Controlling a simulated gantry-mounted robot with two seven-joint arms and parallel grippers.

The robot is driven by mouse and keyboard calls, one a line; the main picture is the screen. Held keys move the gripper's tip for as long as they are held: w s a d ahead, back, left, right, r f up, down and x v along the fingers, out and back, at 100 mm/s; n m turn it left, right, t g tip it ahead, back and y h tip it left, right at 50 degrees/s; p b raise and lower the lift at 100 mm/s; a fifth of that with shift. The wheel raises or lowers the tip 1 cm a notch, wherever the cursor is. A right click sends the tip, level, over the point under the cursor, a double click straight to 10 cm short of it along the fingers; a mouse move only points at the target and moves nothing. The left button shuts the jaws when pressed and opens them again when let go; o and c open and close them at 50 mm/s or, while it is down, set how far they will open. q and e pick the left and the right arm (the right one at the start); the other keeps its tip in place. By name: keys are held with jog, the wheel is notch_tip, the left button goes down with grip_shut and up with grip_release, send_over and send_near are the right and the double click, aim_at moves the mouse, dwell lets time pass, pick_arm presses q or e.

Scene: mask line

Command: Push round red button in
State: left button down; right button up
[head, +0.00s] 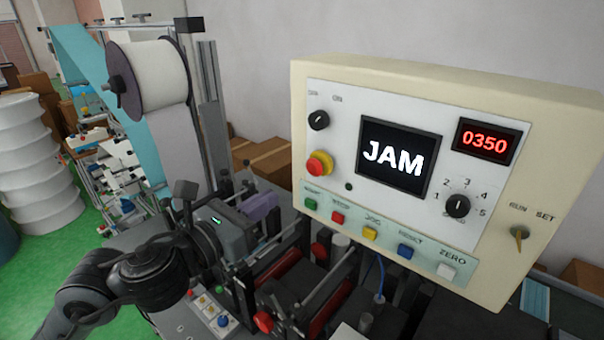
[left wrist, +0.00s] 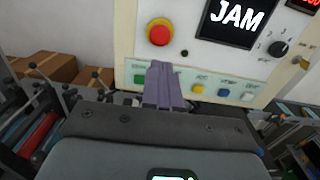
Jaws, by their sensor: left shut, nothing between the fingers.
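The round red button (head: 318,164) is a mushroom knob on a yellow collar, on the white face of the cream control box (head: 400,80). In the left wrist view the red button (left wrist: 159,34) shows above my fingers. My left gripper (head: 272,203) is shut and empty, its purple fingers pointing toward the box. In the head view it is left of and below the button, apart from it. In the left wrist view the shut fingers (left wrist: 162,68) overlap the lower panel strip, where they hide part of the button row. My right gripper is not in view.
A screen (head: 399,160) reads JAM and a red display (head: 486,142) reads 0350. A row of small square buttons, including a red one (head: 337,218), runs below. Machine rollers (head: 290,285) lie under the box; a white roll (head: 155,75) stands left.

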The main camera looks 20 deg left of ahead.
aim_at(312, 170)
pick_arm(q)
jog(key=p+x, duration=0.3)
jog(key=x, duration=0.7)
jog(key=shift+w+d, duration=0.1)
jog(key=shift+w, duration=0.2)
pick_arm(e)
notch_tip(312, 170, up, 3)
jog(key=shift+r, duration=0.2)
